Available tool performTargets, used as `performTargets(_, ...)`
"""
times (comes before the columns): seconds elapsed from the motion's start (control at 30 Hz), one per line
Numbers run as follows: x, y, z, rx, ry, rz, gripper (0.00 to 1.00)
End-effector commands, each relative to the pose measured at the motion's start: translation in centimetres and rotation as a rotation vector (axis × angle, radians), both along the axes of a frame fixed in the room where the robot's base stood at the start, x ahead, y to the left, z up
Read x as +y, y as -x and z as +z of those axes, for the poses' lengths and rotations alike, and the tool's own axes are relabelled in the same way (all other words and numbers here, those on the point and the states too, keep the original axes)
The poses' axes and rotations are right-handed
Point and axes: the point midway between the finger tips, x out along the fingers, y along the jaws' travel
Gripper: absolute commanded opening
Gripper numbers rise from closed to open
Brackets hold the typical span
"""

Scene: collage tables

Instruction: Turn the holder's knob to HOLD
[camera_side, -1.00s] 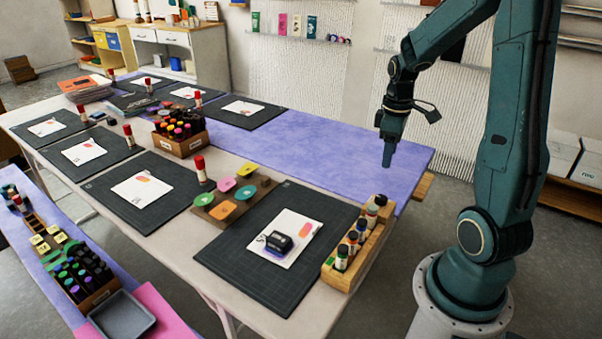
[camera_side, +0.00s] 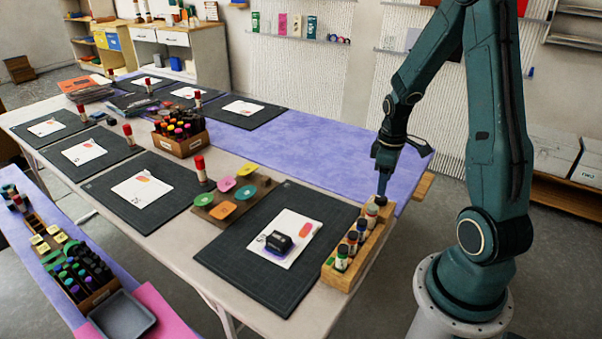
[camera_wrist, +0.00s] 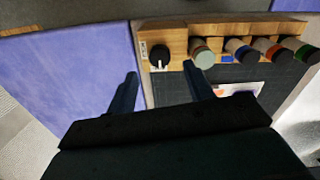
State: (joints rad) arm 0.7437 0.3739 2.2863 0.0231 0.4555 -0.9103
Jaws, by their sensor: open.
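The wooden holder (camera_side: 344,279) lies along the right edge of the table in the side view, with a row of capped bottles in it. It also crosses the top of the wrist view (camera_wrist: 180,41). Its black round knob (camera_wrist: 159,55) sits at the left end there, with a white pointer mark toward the bottom of the picture. A small pale label (camera_wrist: 143,50) beside it is too small to read. My gripper (camera_wrist: 160,70) is open, one finger on each side of the knob in the picture; I cannot tell whether they touch it. In the side view my gripper (camera_side: 381,190) is above the holder's far end.
A pale-green-capped bottle (camera_wrist: 201,53) stands close to the right finger. A dark cutting mat (camera_side: 235,248) with a sheet and a black stamp (camera_side: 278,242) lies beside the holder. The purple table surface (camera_side: 300,147) beyond is clear.

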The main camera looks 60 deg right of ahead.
Motion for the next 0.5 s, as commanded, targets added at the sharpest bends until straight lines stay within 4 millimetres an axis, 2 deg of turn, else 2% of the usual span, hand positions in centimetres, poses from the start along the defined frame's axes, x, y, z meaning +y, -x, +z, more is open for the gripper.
performTargets(0.2, 0.0, 0.0, -2.6, 0.002, -0.003, 0.0, 0.52)
performTargets(0.5, -0.2, 0.0, -4.8, 0.001, -0.001, 0.0, 0.52)
